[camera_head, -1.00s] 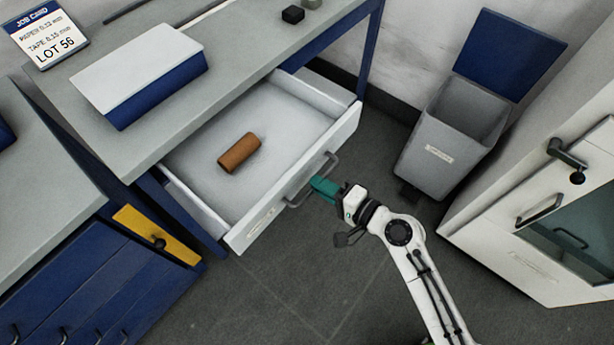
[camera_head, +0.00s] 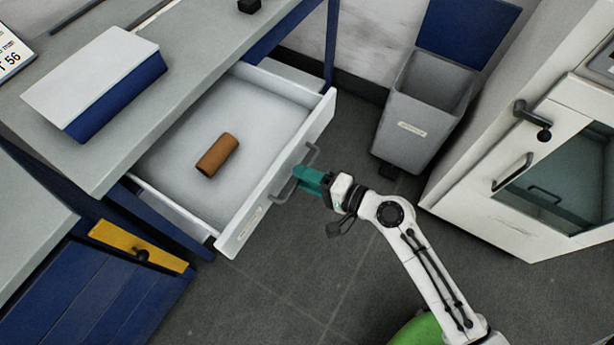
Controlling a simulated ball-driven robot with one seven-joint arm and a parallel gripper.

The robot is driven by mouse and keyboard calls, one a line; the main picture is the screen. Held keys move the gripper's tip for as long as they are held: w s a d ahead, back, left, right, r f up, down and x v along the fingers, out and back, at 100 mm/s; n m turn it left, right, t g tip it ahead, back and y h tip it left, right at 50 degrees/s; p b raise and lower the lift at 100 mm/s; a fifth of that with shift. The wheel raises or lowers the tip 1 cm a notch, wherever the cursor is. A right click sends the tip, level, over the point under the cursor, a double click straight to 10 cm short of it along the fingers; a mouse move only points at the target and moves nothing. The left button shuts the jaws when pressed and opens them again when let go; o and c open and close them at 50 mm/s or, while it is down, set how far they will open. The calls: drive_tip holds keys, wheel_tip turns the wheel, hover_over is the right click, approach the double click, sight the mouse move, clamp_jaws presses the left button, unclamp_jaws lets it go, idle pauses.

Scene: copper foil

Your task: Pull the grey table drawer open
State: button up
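The grey table drawer (camera_head: 183,185) is pulled well out from under the grey table top (camera_head: 150,112). A brown cylinder (camera_head: 217,155) lies on its floor. Its white front panel carries a dark bar handle (camera_head: 281,192). My gripper (camera_head: 303,176), with teal fingers, reaches the handle from the right and looks shut on its middle. The fingers cover that part of the bar, so the contact itself is hidden.
A grey bin (camera_head: 425,105) with a raised blue lid stands behind on the right. A white cabinet (camera_head: 475,185) with a glass door is at the right. A yellow-fronted drawer (camera_head: 140,247) is at lower left. Dark floor is clear before the drawer.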

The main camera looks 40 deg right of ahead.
drive_tip(key=b+v, duration=0.2)
drive_tip(key=v, duration=0.9)
idle(0.5)
drive_tip(key=s+a+f+n+g+p, duration=0.2)
drive_tip(key=a+f+n+g, duration=0.3)
drive_tip(key=n+g, duration=0.4)
drive_tip(key=s+d+n+g+h, duration=0.4)
drive_tip(key=s+d+n+h, duration=0.1)
drive_tip(key=d, duration=0.1)
drive_tip(key=shift+r+g+p, duration=0.3)
drive_tip(key=shift+g+p, duration=0.1)
